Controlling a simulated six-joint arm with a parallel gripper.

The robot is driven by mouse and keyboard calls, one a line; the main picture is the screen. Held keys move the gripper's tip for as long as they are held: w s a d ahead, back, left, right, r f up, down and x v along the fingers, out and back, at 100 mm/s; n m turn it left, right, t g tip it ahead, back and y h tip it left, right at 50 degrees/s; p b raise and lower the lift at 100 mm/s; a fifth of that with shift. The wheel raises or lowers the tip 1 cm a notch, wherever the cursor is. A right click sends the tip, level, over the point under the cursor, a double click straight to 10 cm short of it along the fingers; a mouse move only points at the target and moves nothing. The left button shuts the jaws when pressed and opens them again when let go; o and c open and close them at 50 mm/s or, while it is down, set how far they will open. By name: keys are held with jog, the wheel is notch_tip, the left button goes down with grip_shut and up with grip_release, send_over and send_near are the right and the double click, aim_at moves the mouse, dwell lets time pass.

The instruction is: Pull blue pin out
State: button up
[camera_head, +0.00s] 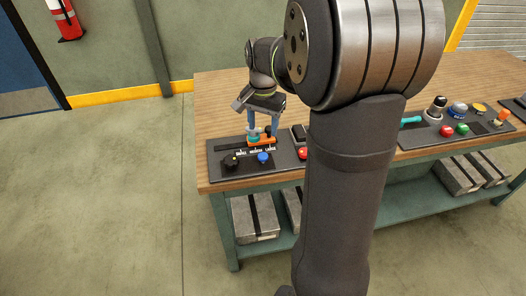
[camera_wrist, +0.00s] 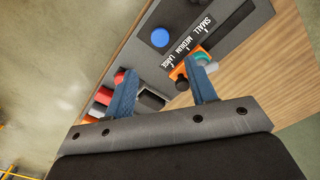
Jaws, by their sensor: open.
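A blue round-topped piece, the only blue pin-like thing I see on the near panel (camera_head: 222,166), stands near its front edge (camera_head: 263,158). It also shows in the wrist view as a blue disc (camera_wrist: 159,37), upper middle. My gripper (camera_head: 262,125) is open with its blue fingers pointing down, over the back of the panel by an orange block (camera_head: 268,142). In the wrist view my gripper (camera_wrist: 165,67) has its fingers apart, with the blue disc beyond the tips. The right finger partly covers the orange block. Contact with the block cannot be told.
A red button (camera_head: 303,153) is to the right, beside my arm. A second panel (camera_head: 430,138) with several controls lies further right. Bare wooden bench (camera_head: 222,105) lies behind and left.

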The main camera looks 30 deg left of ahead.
aim_at(263, 155)
notch_tip(263, 155, down, 11)
jog(key=shift+f, duration=0.1)
dwell(0.3)
